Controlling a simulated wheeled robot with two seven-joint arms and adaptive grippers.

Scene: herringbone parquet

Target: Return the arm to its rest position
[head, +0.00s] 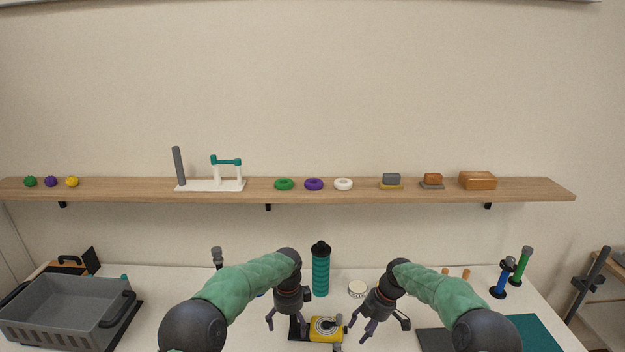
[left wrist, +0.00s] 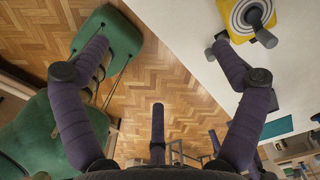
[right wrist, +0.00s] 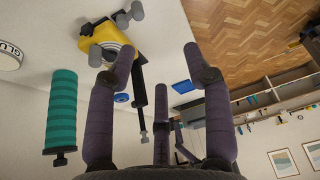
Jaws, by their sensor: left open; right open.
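My left gripper (head: 287,318) hangs over the white table at the middle of the head view. It is open and empty; in the left wrist view its fingers (left wrist: 155,110) are spread with parquet floor and the table's edge behind them. My right gripper (head: 364,327) is to its right, also open and empty. In the right wrist view its fingers (right wrist: 160,100) are spread wide. A yellow device with a round dial (head: 326,327) lies on the table between the two grippers. I cannot tell whether a fingertip touches it.
A teal ribbed bottle (head: 320,275) stands behind the grippers, with a round white lid (head: 357,289) beside it. A grey crate (head: 60,318) is at left. Blue (head: 502,279) and green (head: 521,266) handled items stand at right. A wooden shelf (head: 370,195) spans the wall above.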

